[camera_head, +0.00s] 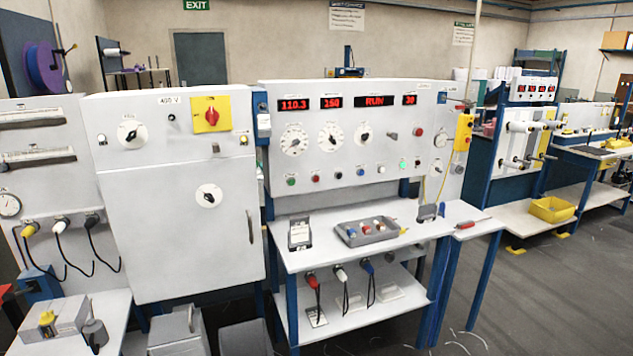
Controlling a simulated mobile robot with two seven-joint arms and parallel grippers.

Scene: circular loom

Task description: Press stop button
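A white control panel (345,135) stands in the middle of the view, with red displays on top; one reads "RUN" (374,101). A row of small buttons runs along its lower part: a green one (291,181) at the left, a red one (314,178) beside it, several others, and a bright green one (403,165) further right. A larger red button (418,132) sits at the upper right of the panel. The labels are too small to read, so I cannot tell which is the stop button. Neither gripper is in view.
A bench (450,220) with a grey tray (367,231) juts out below the panel. A white cabinet (180,240) with a red rotary switch (211,114) stands left. A yellow box (463,132) hangs right of the panel. Open floor lies at the lower right.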

